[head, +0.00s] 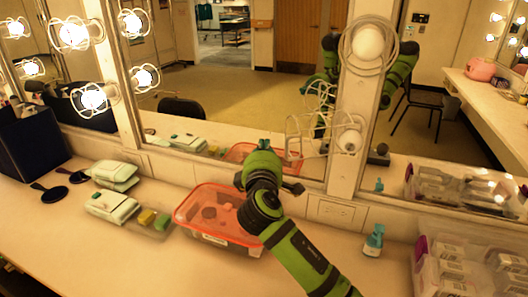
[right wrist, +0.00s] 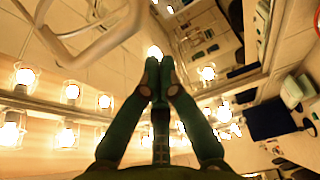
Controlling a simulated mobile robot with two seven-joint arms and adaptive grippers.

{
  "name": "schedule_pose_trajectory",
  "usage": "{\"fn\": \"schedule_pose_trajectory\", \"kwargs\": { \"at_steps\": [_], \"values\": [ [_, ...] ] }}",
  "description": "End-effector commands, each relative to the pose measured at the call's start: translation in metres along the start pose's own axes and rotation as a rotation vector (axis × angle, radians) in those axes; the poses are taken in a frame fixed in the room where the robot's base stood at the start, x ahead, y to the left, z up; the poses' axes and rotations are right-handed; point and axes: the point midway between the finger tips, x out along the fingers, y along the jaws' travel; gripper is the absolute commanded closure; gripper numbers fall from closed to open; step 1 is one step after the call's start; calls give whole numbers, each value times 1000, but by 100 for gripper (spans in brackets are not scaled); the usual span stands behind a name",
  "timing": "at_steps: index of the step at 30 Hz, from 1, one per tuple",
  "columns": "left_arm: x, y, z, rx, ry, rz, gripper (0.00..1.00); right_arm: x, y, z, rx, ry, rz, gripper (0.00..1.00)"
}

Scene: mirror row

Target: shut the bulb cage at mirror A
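A bulb cage of pale wire (head: 312,125) stands swung open on the post between two mirrors, to the left of its bare round bulb (head: 350,140). Above it, another bulb (head: 368,42) has wire loops around it. My right gripper (head: 264,147) is in front of the left mirror, left of and a little below the open cage, apart from it. In the right wrist view its two green fingers (right wrist: 159,82) meet at the tips with nothing seen between them. Pale wire (right wrist: 95,35) looms close at that view's upper left. My left gripper is not in view; green arms in the mirror are reflections.
An orange bin (head: 222,215) stands on the counter beneath my right arm. White-green boxes (head: 112,206), sponges (head: 150,218) and hand mirrors (head: 50,193) lie left. A teal bottle (head: 374,240) and clear containers (head: 455,265) stand right. Caged lit bulbs (head: 93,96) line the left post.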

Motion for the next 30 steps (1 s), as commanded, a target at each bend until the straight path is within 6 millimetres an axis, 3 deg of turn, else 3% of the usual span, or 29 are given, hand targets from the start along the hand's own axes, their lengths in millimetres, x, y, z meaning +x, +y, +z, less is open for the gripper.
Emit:
{"fn": "schedule_pose_trajectory", "kwargs": {
  "at_steps": [7, 15, 30],
  "values": [
    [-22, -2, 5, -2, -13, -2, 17, -14, 2, 21, -2, 0, -1, 100],
    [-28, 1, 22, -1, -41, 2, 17, -23, 0, 31, -1, 1, 0, 100],
    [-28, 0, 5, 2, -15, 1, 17, -16, 0, 39, -3, 18, 0, 100]
  ]
}}
